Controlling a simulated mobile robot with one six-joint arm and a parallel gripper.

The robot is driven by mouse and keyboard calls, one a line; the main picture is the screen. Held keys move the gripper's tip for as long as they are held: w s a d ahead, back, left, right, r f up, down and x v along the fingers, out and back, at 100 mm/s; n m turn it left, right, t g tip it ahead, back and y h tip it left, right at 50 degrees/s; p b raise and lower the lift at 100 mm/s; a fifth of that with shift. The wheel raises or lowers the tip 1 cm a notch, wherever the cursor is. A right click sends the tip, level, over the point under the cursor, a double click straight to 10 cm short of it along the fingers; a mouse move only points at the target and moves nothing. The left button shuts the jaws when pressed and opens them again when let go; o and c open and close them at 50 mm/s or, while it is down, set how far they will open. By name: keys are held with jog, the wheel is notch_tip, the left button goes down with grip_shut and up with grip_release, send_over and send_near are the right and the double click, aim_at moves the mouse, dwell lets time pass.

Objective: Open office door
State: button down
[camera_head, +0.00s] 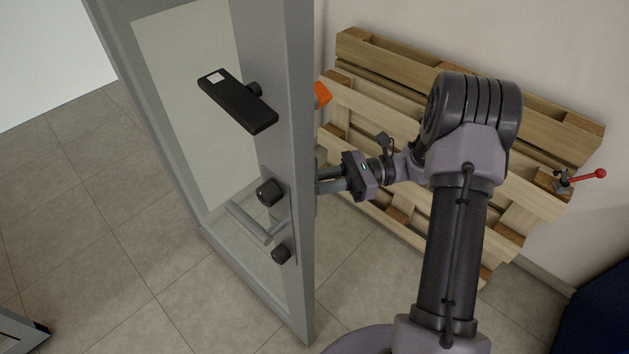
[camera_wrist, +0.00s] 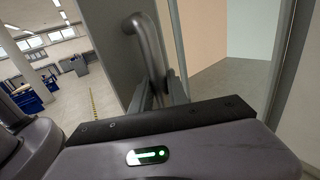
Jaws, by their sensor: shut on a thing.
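The office door (camera_head: 285,75) has a grey frame with glass panes and stands ajar, its free edge towards me in the head view. A lever handle (camera_head: 250,222) and round knobs show on its left face. My gripper (camera_head: 322,180) reaches in from the right, at the door's other face, and its fingertips are partly hidden behind the door edge. In the wrist view my gripper (camera_wrist: 165,92) is shut on a grey curved door handle (camera_wrist: 146,45), with a finger on each side of it.
A wooden pallet (camera_head: 400,100) leans on the wall behind my arm, with a red-knobbed lever (camera_head: 587,175) at its right. A dark blue object (camera_head: 600,315) stands at the lower right.

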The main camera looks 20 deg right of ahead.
dwell(0.3)
jog(key=c, duration=1.3)
grip_release()
jog(key=shift+a, duration=0.1)
jog(key=s+d+p, duration=0.1)
jog(key=d+p, duration=0.2)
jog(key=d, duration=1.4)
jog(key=shift+d, duration=0.25)
jog(key=shift+s, duration=0.1)
